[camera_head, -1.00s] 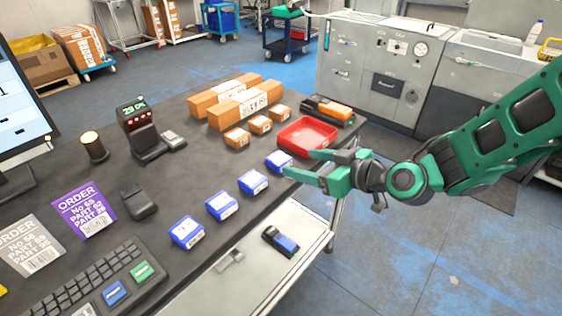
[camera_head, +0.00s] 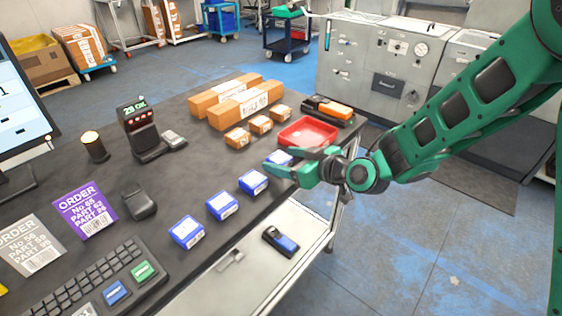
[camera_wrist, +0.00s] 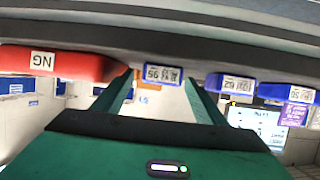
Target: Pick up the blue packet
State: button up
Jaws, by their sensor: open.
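Several blue packets with white labels stand in a row along the right edge of the dark table. The farthest blue packet (camera_head: 278,157) is beside the red tray and partly hidden by my gripper (camera_head: 284,163). The others are a second packet (camera_head: 253,182), a third (camera_head: 222,206) and the nearest one (camera_head: 186,232). My gripper is open and empty, its fingers reaching toward the farthest packet. In the wrist view, which is upside down, that packet (camera_wrist: 163,73) appears between the two fingertips, beyond them. I cannot tell whether the fingers touch it.
The red tray (camera_head: 307,133), marked NG in the wrist view, lies next to the farthest packet. Brown boxes (camera_head: 238,107) are behind. A scanner (camera_head: 140,130), order cards (camera_head: 84,209) and a keyboard (camera_head: 97,275) occupy the left. A handheld device (camera_head: 280,241) lies on the lower shelf.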

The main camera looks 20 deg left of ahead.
jog(key=c, duration=1.2)
jog(key=shift+r, duration=0.1)
jog(key=shift+c, duration=0.2)
